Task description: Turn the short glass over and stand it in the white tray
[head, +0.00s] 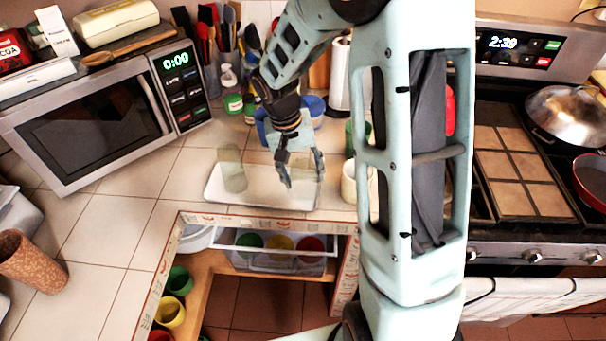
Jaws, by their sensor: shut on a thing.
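The white tray (262,200) lies on the tiled counter at the inner corner, near the counter's front edge. A see-through glass (232,172) stands in the left end of the tray. My gripper (300,178) points down over the right part of the tray. It is shut on a clear, faint thing that looks like the short glass (304,165), close above or at the tray. The fingers partly hide this glass. I cannot tell which way up it is, or whether it touches the tray.
A cream mug (355,182) stands just right of the tray. Behind are blue-lidded jars (312,108), a green-labelled bottle (232,100) and utensils. A microwave (100,125) is at left, the stove (520,170) at right. The counter left of the tray is clear.

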